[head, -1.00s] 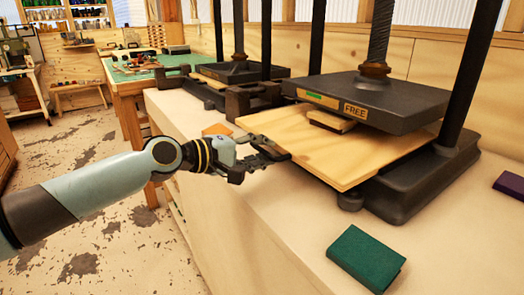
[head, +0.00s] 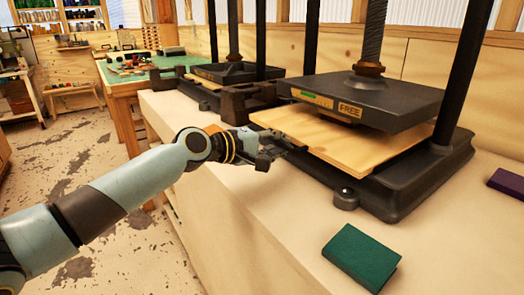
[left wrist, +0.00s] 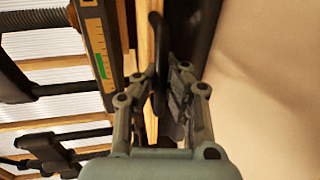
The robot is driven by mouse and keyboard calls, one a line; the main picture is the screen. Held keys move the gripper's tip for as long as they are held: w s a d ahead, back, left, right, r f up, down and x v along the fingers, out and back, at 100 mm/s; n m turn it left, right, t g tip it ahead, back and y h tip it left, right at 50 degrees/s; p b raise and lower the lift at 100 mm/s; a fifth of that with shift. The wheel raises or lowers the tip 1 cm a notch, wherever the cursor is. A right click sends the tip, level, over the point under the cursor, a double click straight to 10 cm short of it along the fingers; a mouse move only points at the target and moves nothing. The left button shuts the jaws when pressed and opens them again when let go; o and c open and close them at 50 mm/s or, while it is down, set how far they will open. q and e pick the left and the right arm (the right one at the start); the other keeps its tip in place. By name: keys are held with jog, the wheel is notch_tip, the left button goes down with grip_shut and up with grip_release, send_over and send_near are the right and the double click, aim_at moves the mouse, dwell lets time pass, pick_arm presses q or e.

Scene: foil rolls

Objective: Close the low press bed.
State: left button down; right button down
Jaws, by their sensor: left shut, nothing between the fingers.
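The press bed (head: 350,150), a pale wooden board, lies under the dark upper plate (head: 365,100) of the near press, which carries a FREE label. The bed's near-left edge sticks out a little beyond the plate, above the black base (head: 400,190). My left gripper (head: 280,147) is shut and empty, at the bed's left front edge. Whether it touches the edge is unclear. In the left wrist view, the fingers (left wrist: 160,95) are close to the bed's edge and a dark handle-like loop (left wrist: 157,50). My right gripper is not in view.
A green book (head: 361,257) lies on the bench in front, and a purple book (head: 507,183) at the right edge. A second press (head: 235,75) stands behind to the left. The pale bench top (head: 270,210) is clear around my left arm.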

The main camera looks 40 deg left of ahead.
pick_arm(q)
jog(key=shift+r+x, duration=0.25)
jog(key=shift+x, duration=0.85)
jog(key=c, duration=1.4)
grip_release()
jog(key=shift+v, duration=5.95)
